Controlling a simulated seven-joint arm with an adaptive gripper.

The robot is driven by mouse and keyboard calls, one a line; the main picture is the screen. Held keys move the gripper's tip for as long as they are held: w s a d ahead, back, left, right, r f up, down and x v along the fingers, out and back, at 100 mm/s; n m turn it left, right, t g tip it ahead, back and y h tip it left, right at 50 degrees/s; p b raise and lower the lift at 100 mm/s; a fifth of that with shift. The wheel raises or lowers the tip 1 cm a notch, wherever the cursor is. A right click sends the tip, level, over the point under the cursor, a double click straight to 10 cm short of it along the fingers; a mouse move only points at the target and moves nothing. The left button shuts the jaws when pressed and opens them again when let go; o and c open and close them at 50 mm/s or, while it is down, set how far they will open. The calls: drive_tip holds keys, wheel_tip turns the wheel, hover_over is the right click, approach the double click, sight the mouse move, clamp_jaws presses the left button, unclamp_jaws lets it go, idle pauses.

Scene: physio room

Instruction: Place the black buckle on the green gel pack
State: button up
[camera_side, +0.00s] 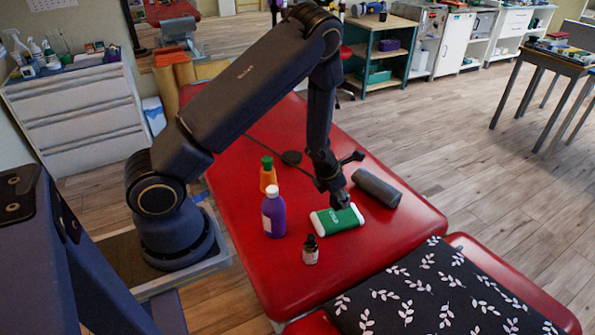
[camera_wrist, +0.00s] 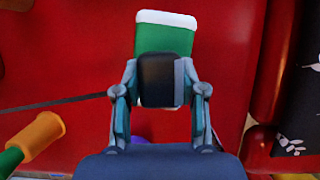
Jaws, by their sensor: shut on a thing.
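The green gel pack (camera_side: 337,219) with white ends lies flat on the red treatment table; it also shows in the wrist view (camera_wrist: 165,38). My gripper (camera_side: 340,198) points down over the pack. In the wrist view my gripper (camera_wrist: 160,90) is shut on the black buckle (camera_wrist: 157,80), which sits between both fingers and overlaps the pack. I cannot tell whether the buckle touches the pack. A thin dark strap (camera_wrist: 60,103) runs off to the left in the wrist view.
A purple bottle (camera_side: 273,213), an orange bottle (camera_side: 268,179) and a small dark dropper bottle (camera_side: 310,255) stand left of the pack. A dark grey roll (camera_side: 377,187) lies to its right. A leaf-patterned dark cloth (camera_side: 430,295) lies at the front. The red table (camera_side: 400,235) is clear around the pack's right front.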

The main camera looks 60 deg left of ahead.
sight(338, 208)
drive_tip(key=shift+f, duration=2.2)
drive_tip(key=shift+f, duration=0.1)
drive_tip(key=o, duration=1.2)
